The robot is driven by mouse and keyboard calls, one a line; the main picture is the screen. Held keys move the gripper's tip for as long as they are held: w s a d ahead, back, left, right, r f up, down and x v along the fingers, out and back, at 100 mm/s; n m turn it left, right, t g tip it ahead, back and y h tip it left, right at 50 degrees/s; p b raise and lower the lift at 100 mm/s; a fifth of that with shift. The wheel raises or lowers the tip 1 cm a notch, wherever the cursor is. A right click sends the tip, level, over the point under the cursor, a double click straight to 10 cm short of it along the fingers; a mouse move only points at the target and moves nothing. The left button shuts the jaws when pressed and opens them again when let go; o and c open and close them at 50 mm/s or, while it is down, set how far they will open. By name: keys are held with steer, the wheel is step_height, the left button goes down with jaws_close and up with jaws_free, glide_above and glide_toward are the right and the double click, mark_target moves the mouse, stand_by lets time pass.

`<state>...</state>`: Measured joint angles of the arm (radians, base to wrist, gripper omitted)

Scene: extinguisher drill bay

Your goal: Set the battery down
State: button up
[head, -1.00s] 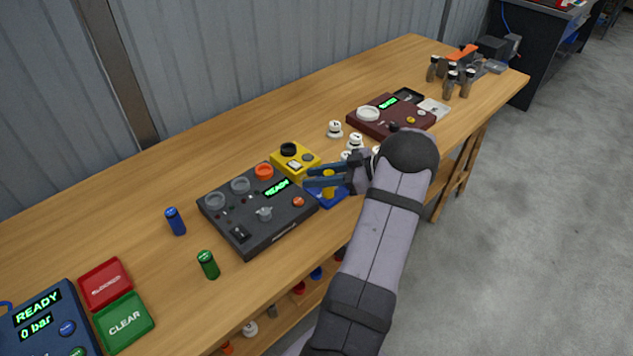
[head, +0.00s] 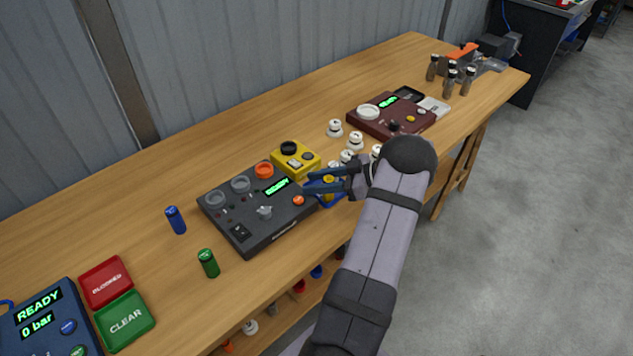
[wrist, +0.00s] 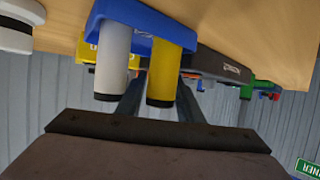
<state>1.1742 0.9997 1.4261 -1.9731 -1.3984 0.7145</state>
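A yellow battery (head: 328,181) stands in a small blue holder (head: 341,197) at the front edge of the bench. In the wrist view, the yellow battery (wrist: 163,72) and a pale grey cylinder (wrist: 113,62) are set side by side in the blue holder (wrist: 140,22). My gripper (head: 308,181) is level over the holder, its two fingers spread on either side of the yellow battery. The fingers look open and apart from it. Part of the battery is hidden behind the lower finger in the head view.
A dark console (head: 250,215) reading READY and a yellow device (head: 295,158) stand close to the left of the holder. White-capped pieces (head: 355,141) stand just behind my gripper. A blue cylinder (head: 175,220) and a green one (head: 208,263) stand at left, with bare bench around them.

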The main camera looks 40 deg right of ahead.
steer(key=shift+r, duration=0.25)
steer(key=shift+s+d, duration=0.25)
steer(key=b+v, duration=0.2)
steer(key=v, duration=0.9)
steer(key=shift+b, duration=0.3)
steer(key=shift+d+r, duration=0.1)
steer(key=w+a+r+m+t+h+p, duration=0.1)
steer(key=w+a+r+h, duration=0.2)
steer(key=w, duration=0.5)
steer(key=w+a+r+m+h+p, duration=0.25)
steer(key=w+r, duration=0.25)
steer(key=w, duration=0.3)
steer(key=w+a+r+m+t+h+p, duration=0.15)
steer(key=w+r+h, duration=0.25)
steer(key=w, duration=0.4)
steer(key=s+a+f+g+p, duration=0.1)
steer(key=s+a+f+g, duration=0.2)
steer(key=s+a, duration=0.7)
steer(key=s+a+f+m+g+y+p, duration=0.1)
steer(key=s+a+f+g, duration=0.3)
steer(key=s+a, duration=0.7)
steer(key=s+a+f+g+y+p, duration=0.1)
steer(key=s+a+f+g, duration=0.2)
steer(key=s+a+g, duration=0.3)
steer(key=s+a, duration=0.4)
steer(key=a, duration=0.1)
steer(key=shift+s+m+g, duration=0.2)
steer(key=shift+m+g, duration=0.15)
steer(key=shift+m, duration=0.05)
